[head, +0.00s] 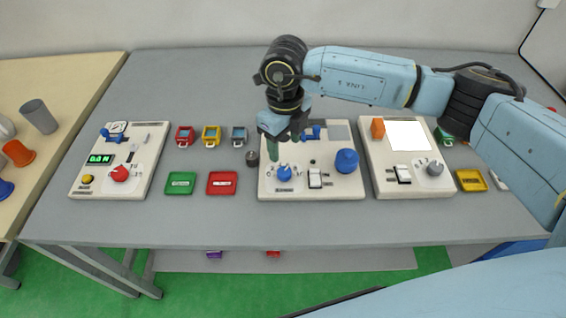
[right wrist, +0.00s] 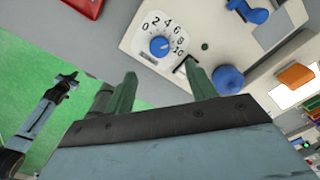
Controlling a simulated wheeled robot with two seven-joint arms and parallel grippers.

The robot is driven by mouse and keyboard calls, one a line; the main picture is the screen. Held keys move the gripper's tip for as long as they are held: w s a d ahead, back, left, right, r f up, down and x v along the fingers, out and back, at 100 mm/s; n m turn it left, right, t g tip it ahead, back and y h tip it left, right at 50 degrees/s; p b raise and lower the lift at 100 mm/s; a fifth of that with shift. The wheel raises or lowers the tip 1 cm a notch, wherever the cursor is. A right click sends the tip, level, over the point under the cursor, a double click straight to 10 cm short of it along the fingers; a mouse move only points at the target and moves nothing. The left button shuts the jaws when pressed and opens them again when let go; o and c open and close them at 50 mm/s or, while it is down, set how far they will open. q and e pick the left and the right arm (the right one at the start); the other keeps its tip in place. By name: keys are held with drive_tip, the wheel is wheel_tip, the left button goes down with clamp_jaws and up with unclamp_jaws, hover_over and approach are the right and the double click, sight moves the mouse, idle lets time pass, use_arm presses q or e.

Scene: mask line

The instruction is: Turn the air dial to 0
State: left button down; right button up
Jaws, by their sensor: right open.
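A blue dial (head: 284,173) sits at the lower left of the middle white panel (head: 335,190). In the right wrist view the same dial (right wrist: 159,47) has a white face marked 0 to 10. Its pointer seems turned toward the high numbers, but is too small to read surely. My right gripper (head: 283,148) is open and empty above the panel, its fingers behind the dial in the head view. In the right wrist view its two green fingers (right wrist: 163,76) are spread apart below the dial, not touching it. A dark arm, probably my left (right wrist: 62,85), shows at the left edge; its jaws are unclear.
The middle panel also has a large blue knob (head: 346,161), a rocker switch (head: 315,178) and a blue lever (head: 312,132). A dark cylinder (head: 252,158) and a red tray (head: 222,183) lie to its left. Other panels stand left (head: 98,188) and right (head: 388,188).

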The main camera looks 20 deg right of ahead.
hover_over(284, 172)
wheel_tip(284, 172, down, 4)
drive_tip(key=shift+f, duration=0.1)
wheel_tip(284, 172, down, 4)
drive_tip(key=shift+f, duration=0.7)
drive_tip(key=shift+c, duration=0.5)
drive_tip(key=c, duration=0.9)
use_arm(q)
drive_tip(key=shift+w, duration=0.4)
drive_tip(key=shift+f, duration=0.1)
